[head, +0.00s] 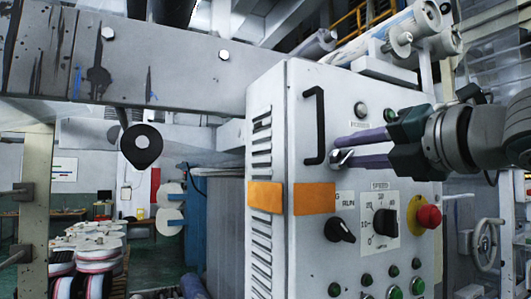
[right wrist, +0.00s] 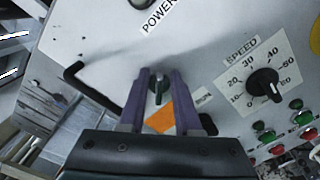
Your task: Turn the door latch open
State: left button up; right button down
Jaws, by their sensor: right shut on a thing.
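The door latch (head: 339,157), a small metallic lever, sits on the pale front of the grey control cabinet (head: 385,78). It also shows in the right wrist view (right wrist: 159,84), between the two purple fingers. My right gripper (head: 345,150) comes in from the right and is shut on the latch, with a finger on either side of it. A black bar handle (head: 319,125) is fixed upright just left of the latch. The door looks closed. The fingers hide part of the latch in the head view. My left gripper is not in view.
Orange patches (head: 314,198) lie below the latch. A black selector knob (head: 340,229), a speed dial (head: 386,222) and a red emergency button (head: 429,216) sit below my gripper. A large grey beam (head: 150,70) runs left of the cabinet. A handwheel (head: 485,245) stands at the right.

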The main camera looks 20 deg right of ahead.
jog(key=shift+f+m+b, duration=0.15)
jog(key=shift+f+m, duration=0.05)
jog(key=shift+m, duration=1.05)
jog(key=shift+f+m+b, duration=0.2)
jog(key=shift+f+m, duration=0.05)
jog(key=shift+m, duration=1.05)
jog(key=shift+f+m+b, duration=0.15)
jog(key=shift+f+m, duration=0.05)
jog(key=shift+m, duration=1.05)
jog(key=c, duration=0.9)
grip_release()
jog(key=shift+c, duration=0.2)
jog(key=shift+r, duration=0.1)
